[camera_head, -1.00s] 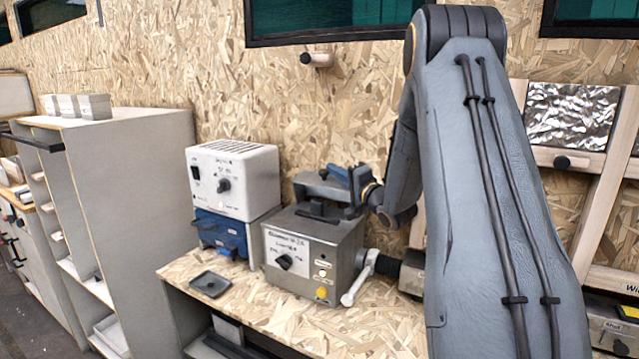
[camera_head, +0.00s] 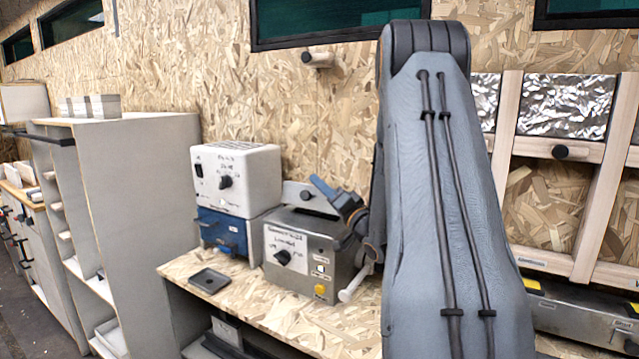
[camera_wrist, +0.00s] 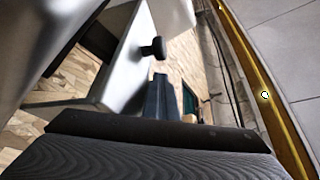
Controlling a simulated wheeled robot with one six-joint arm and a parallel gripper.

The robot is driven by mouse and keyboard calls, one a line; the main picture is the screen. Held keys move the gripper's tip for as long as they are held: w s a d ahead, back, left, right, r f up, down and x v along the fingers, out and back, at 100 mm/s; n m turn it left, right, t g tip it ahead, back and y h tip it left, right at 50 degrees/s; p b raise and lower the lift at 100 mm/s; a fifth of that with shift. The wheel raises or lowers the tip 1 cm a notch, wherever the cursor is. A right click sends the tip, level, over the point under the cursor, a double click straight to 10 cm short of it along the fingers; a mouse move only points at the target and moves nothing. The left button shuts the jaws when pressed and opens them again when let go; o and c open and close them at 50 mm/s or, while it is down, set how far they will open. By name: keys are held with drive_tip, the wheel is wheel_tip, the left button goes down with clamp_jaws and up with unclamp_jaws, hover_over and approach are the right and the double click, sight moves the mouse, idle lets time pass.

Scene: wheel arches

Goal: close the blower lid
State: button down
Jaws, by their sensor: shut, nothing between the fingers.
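The grey metal box (camera_head: 292,254), which I take to be the blower, stands on the bench with a dial, a label and a yellow button on its front. Its lid (camera_head: 296,190) stands raised at the back, with a dark knob and a dark opening in front of it. The wrist view shows a pale panel, apparently the lid (camera_wrist: 124,62), with a black knob (camera_wrist: 155,47). My gripper (camera_head: 325,186) is shut and empty, above the box's right side and just right of the lid. Its fingers (camera_wrist: 160,98) show near the panel; contact cannot be told.
A white-and-blue unit (camera_head: 237,180) stands close on the box's left. A small black tray (camera_head: 209,281) lies on the wooden bench (camera_head: 255,310). A grey cabinet (camera_head: 140,200) is at left. A silver lever (camera_head: 352,284) juts from the box's right side, partly hidden by my arm.

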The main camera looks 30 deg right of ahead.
drive_tip(key=shift+a+f, duration=0.2)
drive_tip(key=shift+a, duration=0.05)
drive_tip(key=shift+s, duration=0.1)
idle(0.3)
